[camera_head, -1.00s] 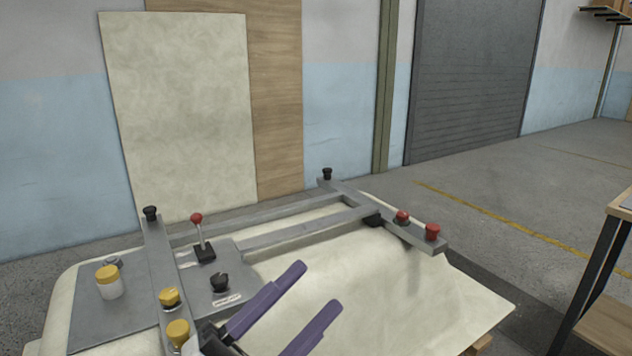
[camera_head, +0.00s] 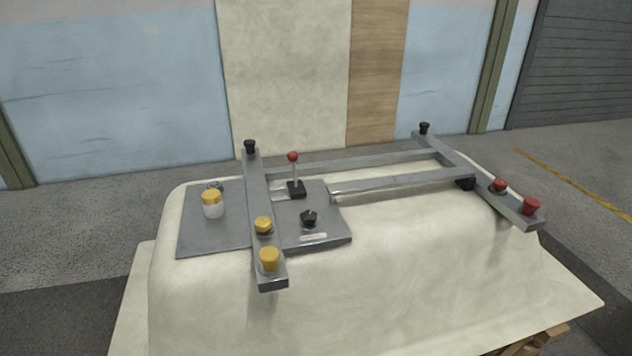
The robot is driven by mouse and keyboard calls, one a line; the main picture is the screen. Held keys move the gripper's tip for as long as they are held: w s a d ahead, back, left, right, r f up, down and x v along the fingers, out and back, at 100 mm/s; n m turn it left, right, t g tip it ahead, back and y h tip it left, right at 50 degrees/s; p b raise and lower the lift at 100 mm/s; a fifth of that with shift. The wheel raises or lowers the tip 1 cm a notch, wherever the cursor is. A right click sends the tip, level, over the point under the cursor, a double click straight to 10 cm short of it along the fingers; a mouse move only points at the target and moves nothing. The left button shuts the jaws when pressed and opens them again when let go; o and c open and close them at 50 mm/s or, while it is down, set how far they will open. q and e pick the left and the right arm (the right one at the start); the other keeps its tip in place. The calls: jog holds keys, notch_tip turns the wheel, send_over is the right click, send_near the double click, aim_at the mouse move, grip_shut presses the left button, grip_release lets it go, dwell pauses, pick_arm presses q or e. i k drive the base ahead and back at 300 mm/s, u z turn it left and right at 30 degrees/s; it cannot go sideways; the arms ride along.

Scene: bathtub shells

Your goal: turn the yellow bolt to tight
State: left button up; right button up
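Two yellow bolt-like knobs sit on the near end of the left grey crossbar: a upper yellow knob (camera_head: 263,225) and a lower yellow knob (camera_head: 269,258) close to the bar's tip. I cannot tell from this view which is the bolt or how tight either one is. The grey crossbar (camera_head: 258,190) is part of a metal frame lying on the cream tub shell (camera_head: 420,260). Neither of my grippers is in view, and nothing touches the knobs.
A white jar with a yellow top (camera_head: 212,205) stands on a grey plate (camera_head: 195,235). A red-tipped lever (camera_head: 294,172) and a black knob (camera_head: 308,217) are right of the crossbar. Red knobs (camera_head: 531,206) sit on the right bar. Black knobs (camera_head: 250,147) top the far ends.

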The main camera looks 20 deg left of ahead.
aim_at(263, 224)
jog(key=k, duration=1.3)
jog(key=u, duration=0.5)
jog(key=i, duration=0.85)
jog(key=u, duration=0.05)
